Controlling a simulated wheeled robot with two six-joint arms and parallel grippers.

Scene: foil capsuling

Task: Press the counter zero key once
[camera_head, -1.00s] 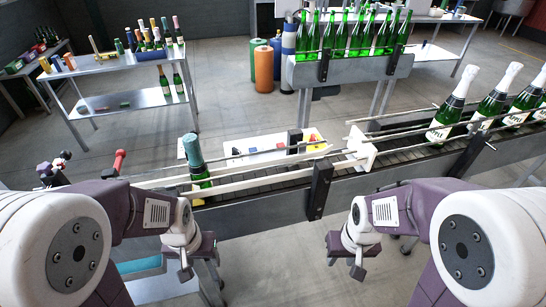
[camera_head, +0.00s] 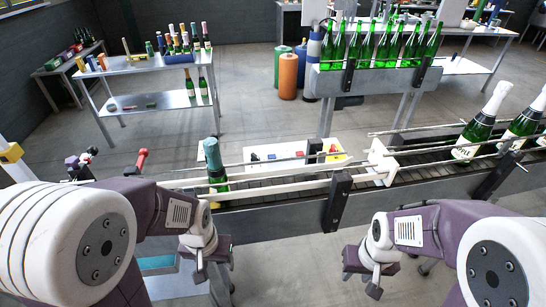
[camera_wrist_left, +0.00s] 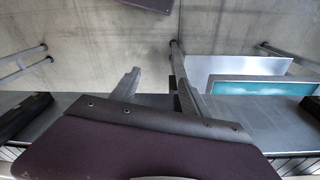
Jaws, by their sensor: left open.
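A white panel (camera_head: 297,152) with blue, red, yellow and black parts lies behind the conveyor in the head view. The counter zero key cannot be told apart at this size, and the rails hide part of the panel. My left gripper (camera_head: 200,272) hangs in front of the conveyor, apart from the panel. In the left wrist view its two fingers (camera_wrist_left: 156,82) stand apart with nothing between them. My right gripper (camera_head: 374,283) hangs lower right in front of the conveyor, away from the panel; its finger gap is not clear.
The conveyor (camera_head: 262,221) with its guide rails runs between my arms and the panel. A green bottle with a teal top (camera_head: 214,163) stands on its left part. White-capped bottles (camera_head: 482,123) stand at right. A rack of green bottles (camera_head: 375,80) is behind.

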